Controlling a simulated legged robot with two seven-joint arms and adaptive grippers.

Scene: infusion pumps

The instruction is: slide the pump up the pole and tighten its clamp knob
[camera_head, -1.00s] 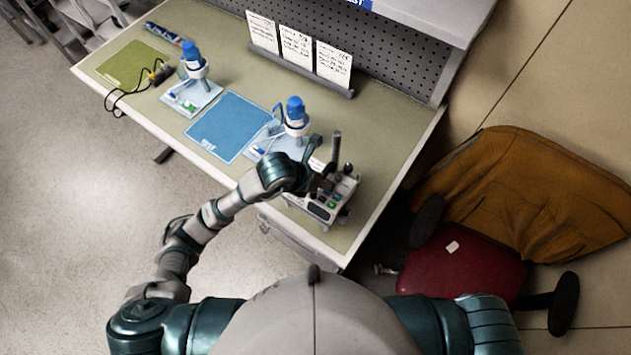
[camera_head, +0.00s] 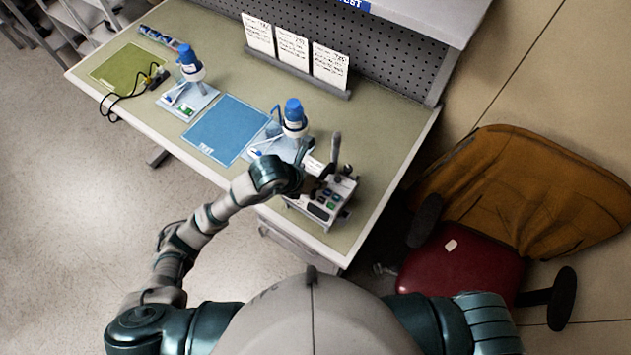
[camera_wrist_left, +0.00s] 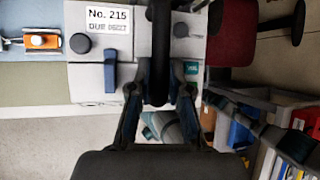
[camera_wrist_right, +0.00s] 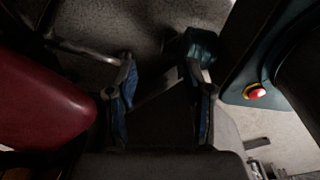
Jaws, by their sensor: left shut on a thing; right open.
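The pump (camera_head: 320,203) is a pale box with dark and green controls on its front. It stands near the right front corner of the bench. A short grey pole (camera_head: 336,149) rises behind it. My left gripper (camera_head: 304,181) is at the pump's left side. In the left wrist view the pump body (camera_wrist_left: 88,75) carries a "No. 215" label, and my left gripper (camera_wrist_left: 158,92) is shut on a dark upright bar that looks like the pump's handle. I cannot make out the clamp knob. My right gripper (camera_wrist_right: 162,85) is open and empty, away from the bench.
Two blue-capped devices (camera_head: 294,118) stand on trays left of the pump, with a blue mat (camera_head: 226,128) between them. Cards (camera_head: 292,47) stand at the back. A red chair (camera_head: 465,262) with a brown cover is right of the bench. The bench's front edge is close.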

